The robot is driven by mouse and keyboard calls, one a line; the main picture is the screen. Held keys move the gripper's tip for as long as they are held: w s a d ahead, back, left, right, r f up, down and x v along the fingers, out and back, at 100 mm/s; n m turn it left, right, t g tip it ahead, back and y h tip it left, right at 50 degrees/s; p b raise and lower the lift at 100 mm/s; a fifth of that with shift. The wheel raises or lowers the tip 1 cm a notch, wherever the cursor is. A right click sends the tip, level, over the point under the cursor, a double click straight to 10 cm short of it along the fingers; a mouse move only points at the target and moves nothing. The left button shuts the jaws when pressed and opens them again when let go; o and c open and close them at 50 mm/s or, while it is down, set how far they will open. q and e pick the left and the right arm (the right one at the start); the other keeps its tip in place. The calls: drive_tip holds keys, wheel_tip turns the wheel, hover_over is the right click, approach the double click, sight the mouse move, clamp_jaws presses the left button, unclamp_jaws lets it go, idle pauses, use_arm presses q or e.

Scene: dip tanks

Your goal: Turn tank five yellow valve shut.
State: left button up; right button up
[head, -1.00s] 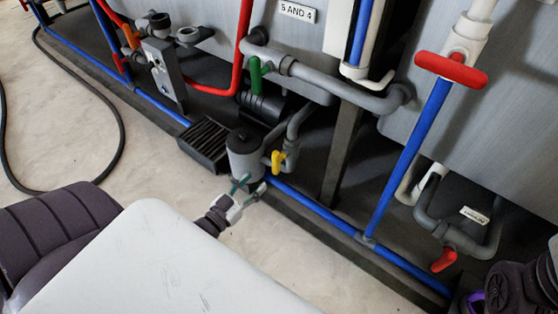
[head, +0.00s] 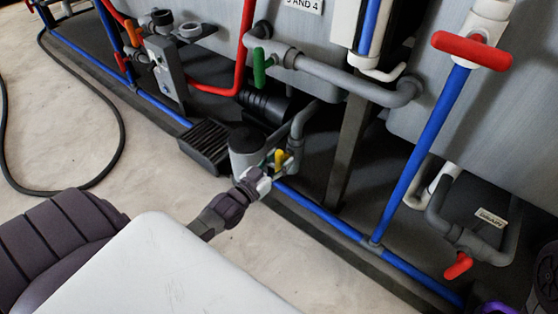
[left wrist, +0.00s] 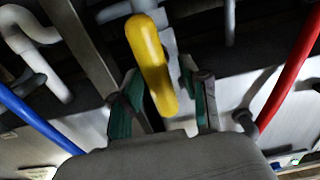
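The yellow valve handle (head: 280,157) sits on a grey pipe just right of a grey cylindrical housing, low in front of the tanks. In the left wrist view the yellow handle (left wrist: 150,62) is large and points down toward my palm. My left gripper (head: 271,172) is at the valve. In the left wrist view its two green fingers (left wrist: 162,88) are apart, one on each side of the handle's lower end. A gap shows at the left finger; contact at the right finger cannot be told.
A blue pipe (head: 325,214) runs along the floor beside the valve. A green valve handle (head: 259,68) is above it. Red handles (head: 472,49) and (head: 458,265) are at right, the lower by a drain label (head: 491,218). Pale floor (head: 150,165) is open at left.

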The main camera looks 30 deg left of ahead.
use_arm(q)
clamp_jaws()
